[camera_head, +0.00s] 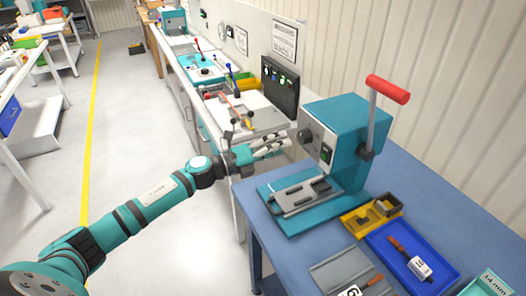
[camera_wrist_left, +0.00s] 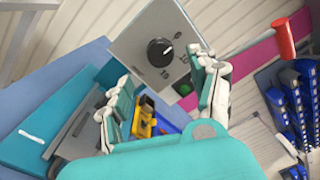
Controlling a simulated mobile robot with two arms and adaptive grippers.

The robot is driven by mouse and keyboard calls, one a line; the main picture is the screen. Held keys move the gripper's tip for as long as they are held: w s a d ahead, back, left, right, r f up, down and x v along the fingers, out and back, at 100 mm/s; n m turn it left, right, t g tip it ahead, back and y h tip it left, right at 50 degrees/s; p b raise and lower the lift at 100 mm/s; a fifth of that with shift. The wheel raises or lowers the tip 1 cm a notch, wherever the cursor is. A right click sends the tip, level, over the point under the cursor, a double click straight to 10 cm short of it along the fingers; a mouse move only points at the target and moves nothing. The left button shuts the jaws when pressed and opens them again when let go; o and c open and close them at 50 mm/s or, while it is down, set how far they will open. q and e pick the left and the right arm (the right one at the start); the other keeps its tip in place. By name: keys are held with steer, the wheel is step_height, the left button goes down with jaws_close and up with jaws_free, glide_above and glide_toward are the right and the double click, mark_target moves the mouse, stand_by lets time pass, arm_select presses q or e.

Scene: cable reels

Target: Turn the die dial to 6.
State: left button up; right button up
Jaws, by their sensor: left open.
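The die dial is a round black knob (camera_head: 305,136) on the grey front plate of the teal press (camera_head: 345,125). In the left wrist view the dial (camera_wrist_left: 160,52) is near the top centre, with the numbers 6, 10 and 16 around its right and lower side. I cannot clearly tell which number its pointer faces. My left gripper (camera_head: 282,146) is open and empty, just left of the press in the head view. In the left wrist view its fingers stand apart below and either side of the dial, not touching it. My right gripper is not in view.
The press has a red-handled lever (camera_head: 388,89) on its right and a green switch (camera_head: 326,154) below the dial. A metal fixture (camera_head: 301,192) lies on its base. A yellow bin (camera_head: 358,222) and a blue tray (camera_head: 385,240) sit in front.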

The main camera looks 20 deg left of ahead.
arm_select(q)
steer(key=shift+v, duration=2.7)
